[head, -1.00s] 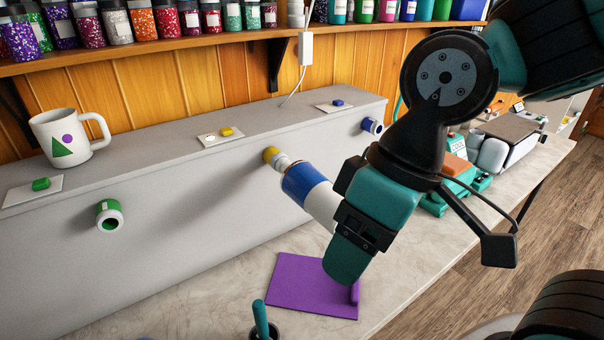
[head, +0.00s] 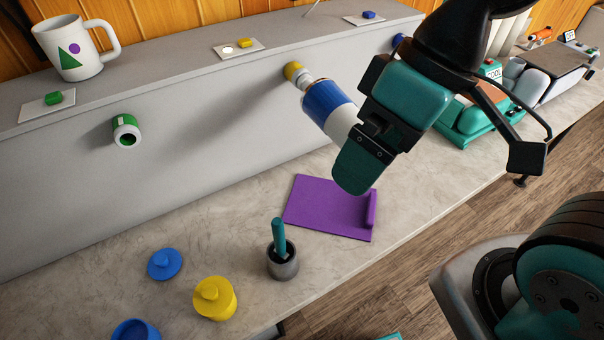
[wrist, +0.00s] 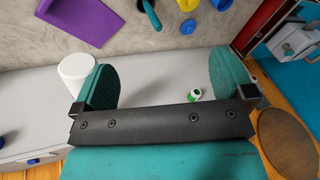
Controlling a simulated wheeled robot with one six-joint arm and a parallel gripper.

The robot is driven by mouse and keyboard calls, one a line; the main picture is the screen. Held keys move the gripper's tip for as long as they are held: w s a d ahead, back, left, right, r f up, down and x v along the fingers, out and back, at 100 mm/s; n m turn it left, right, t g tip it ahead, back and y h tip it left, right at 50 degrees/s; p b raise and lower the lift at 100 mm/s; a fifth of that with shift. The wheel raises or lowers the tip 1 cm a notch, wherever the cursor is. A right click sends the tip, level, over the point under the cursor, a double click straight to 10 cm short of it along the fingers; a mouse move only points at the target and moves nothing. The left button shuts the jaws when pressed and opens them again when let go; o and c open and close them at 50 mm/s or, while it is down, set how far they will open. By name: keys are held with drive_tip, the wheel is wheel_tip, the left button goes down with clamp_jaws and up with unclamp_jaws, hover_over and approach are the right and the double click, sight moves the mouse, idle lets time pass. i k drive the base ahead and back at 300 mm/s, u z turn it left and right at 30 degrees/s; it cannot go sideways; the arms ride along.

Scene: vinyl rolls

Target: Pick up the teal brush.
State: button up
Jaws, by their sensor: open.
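The teal brush (head: 279,238) stands handle up, slightly tilted, in a small dark grey cup (head: 284,265) on the counter. Its lower part is hidden inside the cup. The teal handle also shows at the top of the wrist view (wrist: 151,14). My gripper (head: 353,168) is above the counter, up and to the right of the brush in the head view, apart from it. In the wrist view my gripper (wrist: 165,85) has its two teal fingers wide apart with nothing between them touching either one.
A purple mat (head: 325,212) lies beside the cup. A blue-and-white roll (head: 328,108) sticks out from the grey wall behind my gripper. A yellow lidded pot (head: 215,300) and a blue lid (head: 164,264) lie left of the cup.

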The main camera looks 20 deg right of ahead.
sight(282, 257)
drive_tip(key=u, duration=1.35)
drive_tip(key=k, duration=1.15)
drive_tip(key=z, duration=1.4)
drive_tip(key=i, duration=0.5)
drive_tip(key=u, duration=0.1)
